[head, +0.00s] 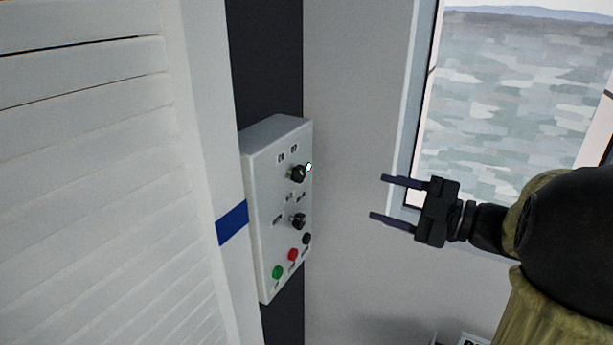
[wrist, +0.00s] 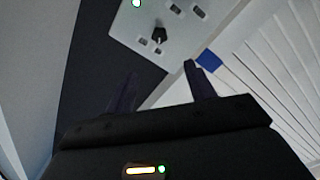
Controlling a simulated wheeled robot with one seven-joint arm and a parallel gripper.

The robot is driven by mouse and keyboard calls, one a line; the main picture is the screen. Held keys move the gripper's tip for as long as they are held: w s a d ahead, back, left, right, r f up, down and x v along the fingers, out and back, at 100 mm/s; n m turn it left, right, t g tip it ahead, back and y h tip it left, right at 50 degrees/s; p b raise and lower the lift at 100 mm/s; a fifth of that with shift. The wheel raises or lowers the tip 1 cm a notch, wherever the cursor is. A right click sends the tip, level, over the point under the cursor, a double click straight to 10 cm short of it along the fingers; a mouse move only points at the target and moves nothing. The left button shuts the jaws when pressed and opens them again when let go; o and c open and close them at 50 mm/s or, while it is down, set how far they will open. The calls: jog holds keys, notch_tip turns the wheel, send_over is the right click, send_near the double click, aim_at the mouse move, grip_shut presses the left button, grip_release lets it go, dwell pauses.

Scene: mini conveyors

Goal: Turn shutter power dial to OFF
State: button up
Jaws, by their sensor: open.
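A grey control box (head: 277,150) is mounted on the dark wall strip. It carries an upper black dial (head: 297,174) with a small lit lamp (head: 308,167) beside it, and a lower black dial (head: 298,221). The dial labels are too small to read for sure. My gripper (head: 378,198) is open and empty, to the right of the box and apart from it, fingers pointing left. In the wrist view, one black dial (wrist: 157,35) shows on the box beyond my open fingers (wrist: 158,82), with a lit lamp (wrist: 136,3) above it.
Green (head: 277,272), red (head: 293,254) and black (head: 307,238) buttons sit low on the box. A white slatted shutter (head: 90,180) with a blue band (head: 232,222) stands close on the left. A window (head: 520,90) is behind my arm. The space between gripper and box is clear.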

aim_at(302, 175)
jog(key=p+x, duration=0.6)
jog(key=x, duration=1)
jog(key=shift+a+r, duration=0.1)
jog(key=shift+r, duration=0.05)
jog(key=shift+w+a, duration=0.4)
jog(key=shift+a, duration=0.1)
jog(key=c, duration=1)
